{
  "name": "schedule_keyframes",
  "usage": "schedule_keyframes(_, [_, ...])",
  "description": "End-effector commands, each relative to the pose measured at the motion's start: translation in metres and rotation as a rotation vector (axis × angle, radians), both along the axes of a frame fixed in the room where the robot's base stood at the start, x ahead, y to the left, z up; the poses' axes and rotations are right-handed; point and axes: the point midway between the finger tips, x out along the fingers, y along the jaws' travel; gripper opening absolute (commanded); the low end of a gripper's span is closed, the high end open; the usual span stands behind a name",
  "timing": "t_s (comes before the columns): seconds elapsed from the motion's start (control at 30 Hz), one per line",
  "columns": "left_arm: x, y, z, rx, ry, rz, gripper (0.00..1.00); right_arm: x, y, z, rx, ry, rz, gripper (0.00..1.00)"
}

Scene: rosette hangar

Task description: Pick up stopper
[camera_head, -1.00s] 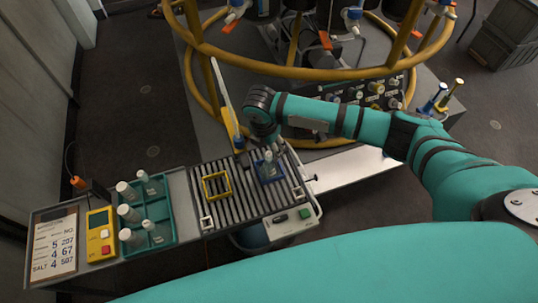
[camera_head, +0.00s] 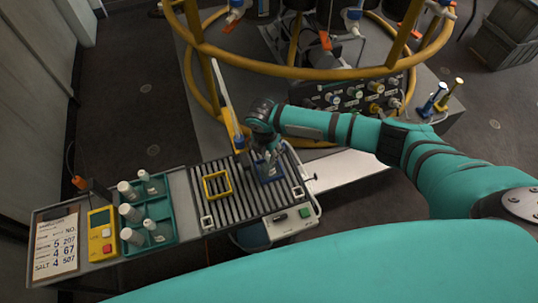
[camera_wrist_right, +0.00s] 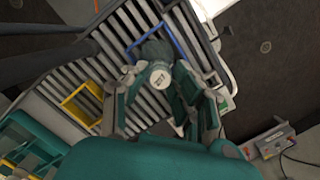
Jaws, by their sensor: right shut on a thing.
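My right gripper (camera_head: 267,166) reaches down over the blue square frame (camera_head: 279,177) on the slatted rack. In the right wrist view its fingers stand on both sides of a pale round stopper (camera_wrist_right: 159,78) with dark marks on its top. The gripper is shut on the stopper. A dark, rounded body shows around and beyond the stopper, and the blue frame (camera_wrist_right: 137,43) lies beside it. In the head view the fingers mostly hide the stopper. My left gripper is in neither view.
A yellow square frame (camera_head: 206,188) lies left of the blue one on the slats. A teal tray (camera_head: 172,218) holds several white-capped bottles. A yellow device (camera_head: 102,234) and a label board (camera_head: 57,245) lie farther left. A yellow tubular ring (camera_head: 290,71) stands behind.

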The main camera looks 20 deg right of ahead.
Motion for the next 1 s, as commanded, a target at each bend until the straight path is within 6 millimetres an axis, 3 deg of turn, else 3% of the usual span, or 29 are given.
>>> schedule_keyframes(0.27, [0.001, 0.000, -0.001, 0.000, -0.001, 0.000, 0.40, 0.000, 0.000, 0.004, 0.001, -0.001, 0.000, 0.09])
schedule_keyframes(0.53, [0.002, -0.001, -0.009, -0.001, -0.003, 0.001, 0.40, 0.001, 0.000, 0.036, 0.002, -0.004, 0.001, 0.09])
schedule_keyframes(1.0, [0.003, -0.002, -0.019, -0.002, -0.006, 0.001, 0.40, -0.110, -0.042, 0.044, -0.001, 0.002, 0.001, 0.09])
